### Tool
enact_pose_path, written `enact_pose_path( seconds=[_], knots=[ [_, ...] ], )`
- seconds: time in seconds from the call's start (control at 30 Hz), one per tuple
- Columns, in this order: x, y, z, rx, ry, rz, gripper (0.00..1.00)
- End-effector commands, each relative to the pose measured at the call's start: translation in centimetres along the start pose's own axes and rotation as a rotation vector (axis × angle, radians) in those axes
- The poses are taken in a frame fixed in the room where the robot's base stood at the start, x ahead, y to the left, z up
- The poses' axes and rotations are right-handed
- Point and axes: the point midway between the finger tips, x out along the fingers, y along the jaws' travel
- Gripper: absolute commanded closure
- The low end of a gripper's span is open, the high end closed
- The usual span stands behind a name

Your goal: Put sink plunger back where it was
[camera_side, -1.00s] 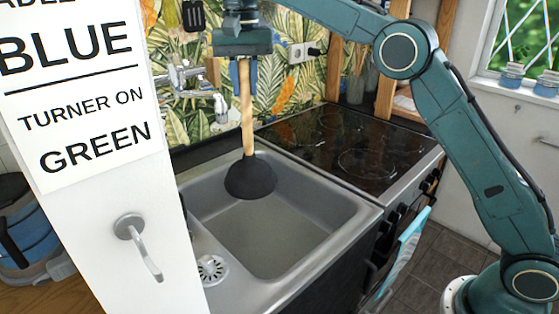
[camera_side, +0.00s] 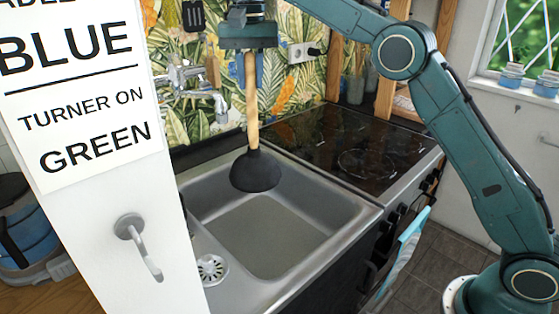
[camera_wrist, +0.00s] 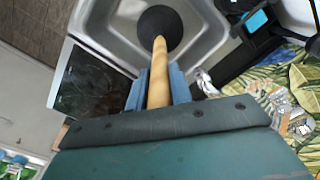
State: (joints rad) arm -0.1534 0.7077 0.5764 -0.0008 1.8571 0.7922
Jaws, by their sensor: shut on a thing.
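The sink plunger has a wooden handle and a black rubber cup (camera_side: 255,171). It hangs upright, cup down, above the steel sink basin (camera_side: 285,268). My gripper (camera_side: 250,68) is shut on the top part of the handle. In the wrist view, the handle (camera_wrist: 158,75) runs between the two blue fingers of my gripper (camera_wrist: 158,90), and the black cup (camera_wrist: 160,28) is at its far end over the basin. The cup appears clear of the basin floor.
A black stove top (camera_side: 345,140) adjoins the sink on the right. A white panel with printed text (camera_side: 75,80) blocks the left foreground. A socket (camera_side: 305,51) is on the wall behind.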

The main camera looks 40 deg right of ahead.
Motion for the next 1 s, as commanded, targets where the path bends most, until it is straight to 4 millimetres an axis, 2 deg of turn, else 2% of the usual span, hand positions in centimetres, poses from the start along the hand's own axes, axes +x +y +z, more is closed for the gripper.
enact_pose_path(
  seconds=[0.27,0.6,0.8,1.0],
  knots=[
    [-0.2,5.7,-4.4,0.145,0.001,0.000,1.00],
    [-0.3,16.5,-10.0,0.397,0.002,-0.001,1.00],
    [-0.3,23.3,-12.1,0.548,0.002,-0.001,1.00],
    [-0.3,29.4,-13.1,0.677,0.001,0.000,1.00]
  ],
)
